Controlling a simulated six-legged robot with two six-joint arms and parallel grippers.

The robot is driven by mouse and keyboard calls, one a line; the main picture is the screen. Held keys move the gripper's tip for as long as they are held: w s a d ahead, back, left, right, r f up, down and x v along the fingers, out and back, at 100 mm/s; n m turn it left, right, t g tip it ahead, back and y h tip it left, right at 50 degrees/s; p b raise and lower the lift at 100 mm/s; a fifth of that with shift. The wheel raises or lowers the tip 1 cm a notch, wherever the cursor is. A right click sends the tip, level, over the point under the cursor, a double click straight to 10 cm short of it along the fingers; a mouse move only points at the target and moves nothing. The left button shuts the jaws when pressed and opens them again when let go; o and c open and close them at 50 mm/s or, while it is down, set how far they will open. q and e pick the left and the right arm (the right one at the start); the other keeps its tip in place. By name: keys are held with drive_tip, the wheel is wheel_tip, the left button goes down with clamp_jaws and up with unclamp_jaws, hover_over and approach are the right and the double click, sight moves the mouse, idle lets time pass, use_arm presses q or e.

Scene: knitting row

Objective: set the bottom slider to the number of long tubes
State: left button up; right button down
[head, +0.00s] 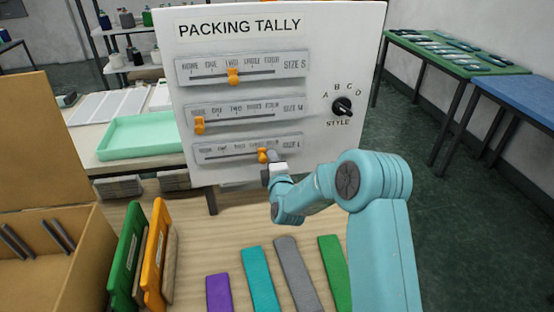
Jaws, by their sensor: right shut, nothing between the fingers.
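A white panel headed PACKING TALLY (350,60) stands ahead with three sliders. The bottom slider, marked SIZE L, has an orange knob (262,155) toward the right end of its track, around THREE to FOUR; I cannot tell the exact mark. My right gripper (271,158) is shut and empty, right beside this knob on its right; I cannot tell if they touch. Dark, thin tube-like sticks (61,236) lie in an open cardboard box (85,262) at the left; the box interior is partly cut off. My left gripper is not in view.
The top slider's knob (233,76) is at TWO; the middle one's (199,125) is at NONE. A STYLE dial (342,106) is at the right. Green and orange upright folders (155,255) stand beside the box. Flat coloured strips (260,280) lie on the wooden table.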

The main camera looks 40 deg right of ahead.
drive_tip(key=b+v, duration=0.3)
drive_tip(key=v, duration=0.5)
drive_tip(key=shift+d, duration=0.2)
idle(0.7)
drive_tip(key=shift+s, duration=0.1)
